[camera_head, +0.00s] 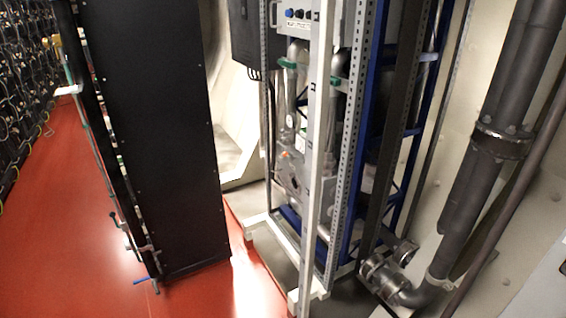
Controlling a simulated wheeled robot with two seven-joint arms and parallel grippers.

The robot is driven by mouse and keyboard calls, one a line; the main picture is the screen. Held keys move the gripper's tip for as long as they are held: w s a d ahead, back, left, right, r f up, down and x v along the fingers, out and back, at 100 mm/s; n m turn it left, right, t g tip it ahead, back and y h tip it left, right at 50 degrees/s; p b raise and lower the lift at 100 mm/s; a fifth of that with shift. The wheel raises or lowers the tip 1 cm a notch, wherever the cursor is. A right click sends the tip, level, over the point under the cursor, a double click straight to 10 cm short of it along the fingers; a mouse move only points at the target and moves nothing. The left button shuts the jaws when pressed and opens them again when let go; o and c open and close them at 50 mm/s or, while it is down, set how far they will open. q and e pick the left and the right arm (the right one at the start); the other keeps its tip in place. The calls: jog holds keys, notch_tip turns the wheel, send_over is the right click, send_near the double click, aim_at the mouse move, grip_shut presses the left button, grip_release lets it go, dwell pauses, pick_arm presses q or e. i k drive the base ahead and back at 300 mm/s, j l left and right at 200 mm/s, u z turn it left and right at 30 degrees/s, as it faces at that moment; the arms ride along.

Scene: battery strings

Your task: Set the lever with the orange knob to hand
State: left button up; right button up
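A tiny orange spot (285,154) shows on the grey pump-like unit (296,176) low in the metal frame, at the middle of the head view. It is too small to tell whether it is the orange knob. No lever with an orange knob can be clearly made out. A small blue handle (141,281) sticks out low at the front edge of the tall black cabinet (150,130). Neither of my grippers is in view.
The pale upright post (316,150) and perforated rail (344,165) stand in front of the pipework. Thick grey pipes (470,190) run at the right. Open red floor (70,240) lies left of the cabinet, with wired racks (20,90) beyond.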

aim_at(290, 158)
jog(key=i+j+z, duration=0.1)
jog(key=i+j, duration=0.45)
jog(key=i+j+z, duration=0.1)
jog(key=i+j, duration=0.4)
jog(key=j, duration=0.2)
jog(key=i+j, duration=0.5)
jog(key=j, duration=0.15)
jog(key=z, duration=0.05)
